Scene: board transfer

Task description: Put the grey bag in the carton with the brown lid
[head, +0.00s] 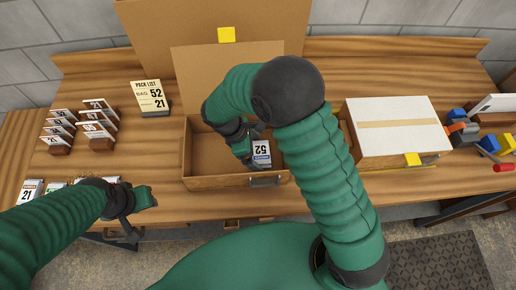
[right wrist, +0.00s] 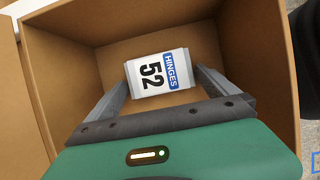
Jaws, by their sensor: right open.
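The grey bag (right wrist: 160,74), pale with a blue "HINGES" label and the number 52, lies inside the open carton (head: 187,155). It also shows in the head view (head: 262,154). The carton's brown lid (head: 210,75) stands raised at the back, with a yellow tag on top. My right gripper (right wrist: 161,84) is inside the carton, its fingers spread on either side of the bag; I see no clear grip on it. My left gripper (head: 148,197) hangs over the front left of the table, empty as far as I see; its fingers are too small to judge.
A pack list card (head: 151,97) reading "BAG 52 21" stands behind the carton's left. Several numbered cards in holders (head: 80,125) and bags (head: 30,190) are at left. A closed white-topped carton (head: 398,135) stands at right, with tools (head: 480,140) beyond.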

